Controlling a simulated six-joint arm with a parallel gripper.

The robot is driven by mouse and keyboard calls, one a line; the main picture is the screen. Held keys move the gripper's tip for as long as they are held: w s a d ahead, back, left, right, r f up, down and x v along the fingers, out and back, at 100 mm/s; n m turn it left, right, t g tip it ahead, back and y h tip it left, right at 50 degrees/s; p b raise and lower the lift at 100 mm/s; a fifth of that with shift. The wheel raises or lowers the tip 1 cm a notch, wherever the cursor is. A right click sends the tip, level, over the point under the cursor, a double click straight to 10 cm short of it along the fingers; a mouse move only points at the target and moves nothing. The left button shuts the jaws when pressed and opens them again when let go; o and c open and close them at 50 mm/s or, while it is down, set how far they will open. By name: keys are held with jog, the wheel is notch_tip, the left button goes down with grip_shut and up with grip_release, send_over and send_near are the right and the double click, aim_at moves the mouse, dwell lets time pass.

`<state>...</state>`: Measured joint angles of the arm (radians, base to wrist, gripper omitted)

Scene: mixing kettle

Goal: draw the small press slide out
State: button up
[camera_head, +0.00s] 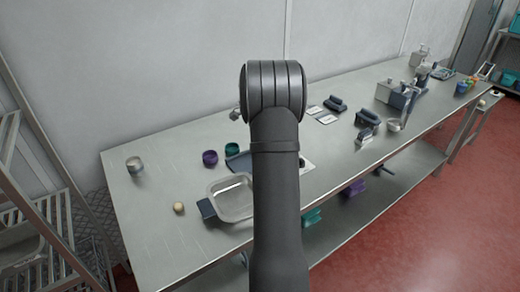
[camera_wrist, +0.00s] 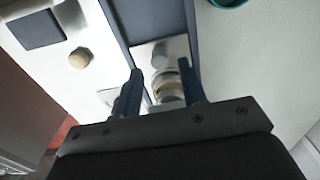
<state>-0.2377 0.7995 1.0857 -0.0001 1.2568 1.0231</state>
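In the wrist view my gripper (camera_wrist: 160,68) has its two dark blue fingers apart, on either side of a round metal knob-like part (camera_wrist: 168,88) with a tan band. I cannot tell whether the fingers touch it. Beyond it is a dark blue body with a light metal plate (camera_wrist: 150,52) in it, which looks like the small press and its slide. In the head view my arm hides the gripper and most of this; a dark blue piece (camera_head: 238,162) shows just left of the arm.
On the steel table (camera_head: 140,225) are a clear tray (camera_head: 232,192), a purple cup (camera_head: 210,158), a teal cup (camera_head: 232,148), a metal cup (camera_head: 134,164) and a small tan knob (camera_head: 179,207). Several blue devices stand farther right. The table's front left is clear.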

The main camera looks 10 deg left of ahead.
jog(key=shift+f, duration=2.2)
jog(key=shift+c, duration=0.2)
jog(key=c, duration=0.6)
jog(key=s+a, duration=0.7)
jog(key=o, duration=0.7)
